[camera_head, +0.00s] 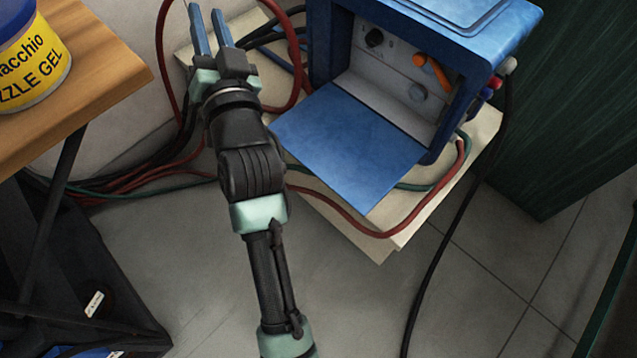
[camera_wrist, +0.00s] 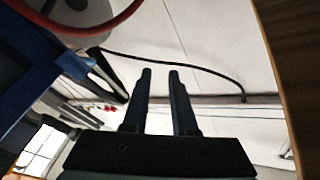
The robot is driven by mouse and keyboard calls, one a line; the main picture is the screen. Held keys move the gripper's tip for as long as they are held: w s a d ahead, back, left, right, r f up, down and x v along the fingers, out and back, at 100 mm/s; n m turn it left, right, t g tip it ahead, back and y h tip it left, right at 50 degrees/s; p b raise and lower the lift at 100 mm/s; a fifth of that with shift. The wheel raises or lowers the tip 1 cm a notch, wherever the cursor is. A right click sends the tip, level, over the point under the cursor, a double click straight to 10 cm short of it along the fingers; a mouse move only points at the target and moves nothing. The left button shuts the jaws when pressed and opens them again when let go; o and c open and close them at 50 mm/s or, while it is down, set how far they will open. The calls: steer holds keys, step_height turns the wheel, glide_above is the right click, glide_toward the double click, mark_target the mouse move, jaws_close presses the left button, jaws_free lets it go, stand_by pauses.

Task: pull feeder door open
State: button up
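The blue feeder (camera_head: 415,15) stands at the upper middle of the head view. Its flat blue door (camera_head: 350,148) is swung down and out to a nearly level position, exposing the pale inner panel with its knobs (camera_head: 418,92). My gripper (camera_head: 206,10) is to the left of the feeder, clear of the door and not touching it. Its two fingers are apart with a narrow gap and nothing between them; the wrist view shows this too (camera_wrist: 160,72). In the wrist view a blue edge at the left may be part of the feeder, but I cannot tell which part.
The feeder rests on a cream base (camera_head: 375,242) with red, green and black cables around it. A wooden tabletop (camera_head: 95,55) with a yellow tub (camera_head: 35,60) is at the left. A dark green panel (camera_head: 560,95) stands at the right. The tiled floor (camera_head: 180,245) is mostly clear.

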step_height(320, 180, down, 9)
steer(key=s+a+m+t, duration=0.1)
steer(key=a+m, duration=0.1)
steer(key=m, duration=0.2)
steer(key=m+g+h, duration=0.2)
steer(key=m+h, duration=1.2)
steer(key=m, duration=0.1)
glide_toward(318, 173)
step_height(318, 173, down, 4)
steer(key=shift+a+b+x, duration=0.15)
steer(key=shift+b+x, duration=1.1)
steer(key=shift+x, duration=1.8)
steer(key=shift+a+b+x, duration=0.15)
steer(key=shift+b+x, duration=1.05)
steer(key=shift+x, duration=1.85)
steer(key=shift+w, duration=0.1)
steer(key=shift+c, duration=0.3)
jaws_close()
